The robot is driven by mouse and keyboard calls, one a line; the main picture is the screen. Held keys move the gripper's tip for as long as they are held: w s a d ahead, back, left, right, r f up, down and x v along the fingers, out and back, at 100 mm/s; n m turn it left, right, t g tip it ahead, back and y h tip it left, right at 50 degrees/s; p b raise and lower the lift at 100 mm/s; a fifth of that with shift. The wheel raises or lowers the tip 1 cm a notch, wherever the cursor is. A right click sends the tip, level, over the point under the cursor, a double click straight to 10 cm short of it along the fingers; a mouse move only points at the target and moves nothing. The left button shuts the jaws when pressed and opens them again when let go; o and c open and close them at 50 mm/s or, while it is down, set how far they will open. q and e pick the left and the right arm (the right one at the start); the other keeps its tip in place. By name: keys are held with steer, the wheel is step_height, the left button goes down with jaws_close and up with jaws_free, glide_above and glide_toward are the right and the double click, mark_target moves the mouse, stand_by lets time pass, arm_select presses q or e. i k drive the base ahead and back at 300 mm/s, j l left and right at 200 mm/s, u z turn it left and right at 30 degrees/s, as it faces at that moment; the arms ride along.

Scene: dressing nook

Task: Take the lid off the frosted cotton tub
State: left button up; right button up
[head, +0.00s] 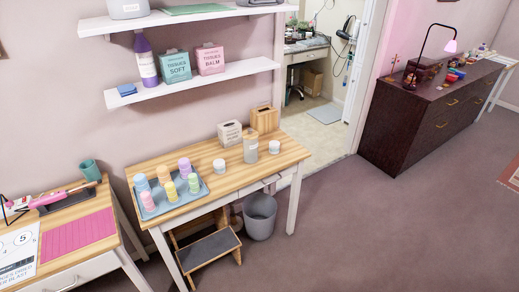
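A translucent greyish container with a narrower top (250,147) stands upright near the back right of the wooden table (235,180). One small white tub (219,166) stands to its left and another small white tub (274,147) to its right. All of them are apart. They are too small in the head view to tell which is the frosted cotton tub, or to make out a lid edge. Neither of my grippers shows in the head view.
A blue tray (205,191) of several pastel bottles fills the table's left part. A white tissue box (230,134) and a wooden box (265,118) stand at the back. A step stool (209,248) and grey bin (260,216) are below. Open floor (380,235) lies right.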

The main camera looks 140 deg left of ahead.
mark_target(250, 134)
steer(key=u, duration=4.7)
steer(key=i+l, duration=0.4)
steer(key=i+l+u, duration=0.15)
steer(key=l+u, duration=0.15)
steer(key=u, duration=0.15)
steer(key=i+l+u, duration=0.15)
steer(key=l+u, duration=0.25)
steer(key=j, duration=0.1)
